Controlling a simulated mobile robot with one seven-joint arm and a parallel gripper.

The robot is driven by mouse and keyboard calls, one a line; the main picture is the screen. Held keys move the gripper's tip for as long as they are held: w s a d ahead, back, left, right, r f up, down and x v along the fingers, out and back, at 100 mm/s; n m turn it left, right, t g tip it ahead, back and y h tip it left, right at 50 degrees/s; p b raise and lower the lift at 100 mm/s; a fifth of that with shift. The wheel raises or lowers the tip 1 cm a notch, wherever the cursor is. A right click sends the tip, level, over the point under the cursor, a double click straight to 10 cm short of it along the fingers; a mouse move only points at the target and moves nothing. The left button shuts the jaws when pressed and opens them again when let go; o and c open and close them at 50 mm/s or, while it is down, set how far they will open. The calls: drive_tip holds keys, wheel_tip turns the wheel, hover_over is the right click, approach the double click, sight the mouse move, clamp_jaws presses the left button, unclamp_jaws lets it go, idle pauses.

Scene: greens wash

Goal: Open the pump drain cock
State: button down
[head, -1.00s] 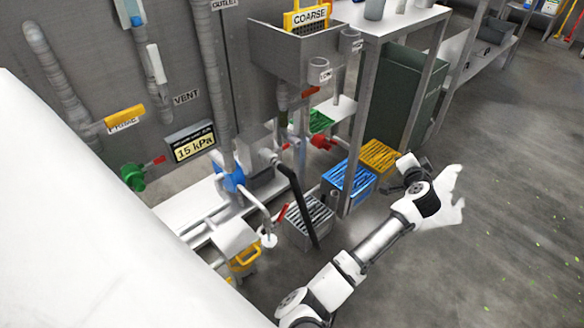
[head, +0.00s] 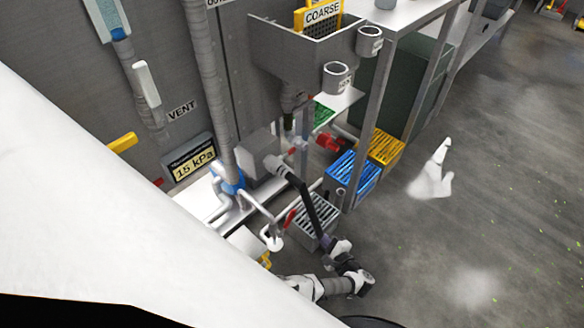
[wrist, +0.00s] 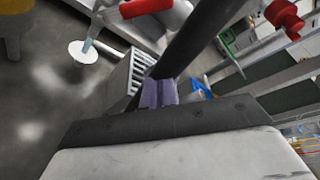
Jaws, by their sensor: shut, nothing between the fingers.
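A red lever (head: 290,218) sits on a small white pipe beside the pump, above a pale spout with a round white end (head: 272,241); this looks like the drain cock, though no label shows. The red lever also shows at the top of the wrist view (wrist: 146,8), with the white round end (wrist: 83,52) below left. My gripper (head: 327,242) is low beside the lower end of the pump's long black handle (head: 309,203). In the wrist view my purple fingers (wrist: 158,93) are together and empty, close in front of the black handle (wrist: 195,40); contact cannot be told.
A grey slatted crate (head: 318,222) stands right by my gripper. Blue (head: 352,178) and yellow (head: 386,148) crates stand behind it. Another red valve handle (head: 328,143) is farther back. A gauge (head: 194,163) reads 15 kPa. Open floor lies to the right.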

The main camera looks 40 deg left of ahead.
drive_tip(key=a+b, duration=0.2)
drive_tip(key=a, duration=0.8)
drive_tip(key=shift+w+a+r, duration=0.15)
drive_tip(key=shift+w+r, duration=0.05)
drive_tip(key=shift+w, duration=0.05)
drive_tip(key=shift+b, duration=0.4)
